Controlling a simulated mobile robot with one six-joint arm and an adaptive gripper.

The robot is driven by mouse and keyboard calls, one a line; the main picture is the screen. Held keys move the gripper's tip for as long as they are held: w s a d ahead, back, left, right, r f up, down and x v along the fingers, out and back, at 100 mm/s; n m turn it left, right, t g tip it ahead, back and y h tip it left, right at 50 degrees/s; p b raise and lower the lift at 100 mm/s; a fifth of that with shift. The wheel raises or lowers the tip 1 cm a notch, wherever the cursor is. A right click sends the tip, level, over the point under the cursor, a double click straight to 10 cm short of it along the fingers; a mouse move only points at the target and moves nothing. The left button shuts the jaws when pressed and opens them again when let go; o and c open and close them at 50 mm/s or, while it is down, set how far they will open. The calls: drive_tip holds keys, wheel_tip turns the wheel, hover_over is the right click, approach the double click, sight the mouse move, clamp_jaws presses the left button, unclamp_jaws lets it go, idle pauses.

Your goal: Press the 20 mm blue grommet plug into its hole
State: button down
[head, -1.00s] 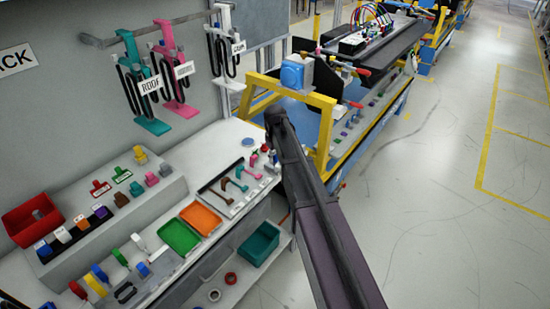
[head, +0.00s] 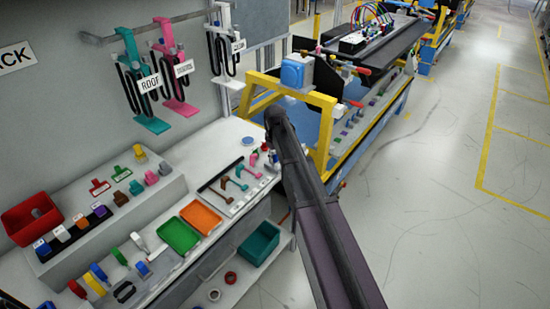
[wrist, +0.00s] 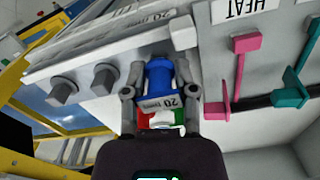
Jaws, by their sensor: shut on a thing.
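The blue grommet plug (wrist: 159,74) is between the two fingers of my gripper (wrist: 160,82) in the wrist view. A grey tag marked 20 sits on the plug's near side, with red, green and white parts just below it. The plug's far end is close to a pale panel edge (wrist: 100,52) that carries partly readable "20" lettering. I cannot tell whether it touches the panel, and no hole shows. In the head view my arm (head: 300,175) hides the gripper and the plug.
Two grey knob-like plugs (wrist: 104,78) stand on the panel at left. Pink (wrist: 240,70) and teal (wrist: 296,78) hooked tools are at right. In the head view a yellow frame (head: 324,125) with a blue box (head: 292,73) stands beyond my arm. Green (head: 180,235) and orange (head: 201,218) trays lie on the bench.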

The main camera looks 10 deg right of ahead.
drive_tip(key=shift+f+b, duration=0.55)
drive_tip(key=shift+f, duration=0.1)
drive_tip(key=shift+c, duration=1.6)
unclamp_jaws()
drive_tip(key=shift+r, duration=0.15)
wheel_tip(320, 180, up, 8)
drive_tip(key=p, duration=0.8)
drive_tip(key=shift+m, duration=0.6)
drive_tip(key=w+d, duration=0.1)
drive_tip(key=d, duration=0.1)
drive_tip(key=w+d+f, duration=0.1)
drive_tip(key=shift+w+d+b, duration=0.35)
drive_tip(key=shift+d+b, duration=0.05)
drive_tip(key=shift+w+d+m, duration=0.15)
drive_tip(key=shift+w+d, duration=0.05)
drive_tip(key=shift+d, duration=0.25)
drive_tip(key=shift+w+d+m, duration=0.15)
drive_tip(key=shift+w+d, duration=0.05)
drive_tip(key=shift+d, duration=0.25)
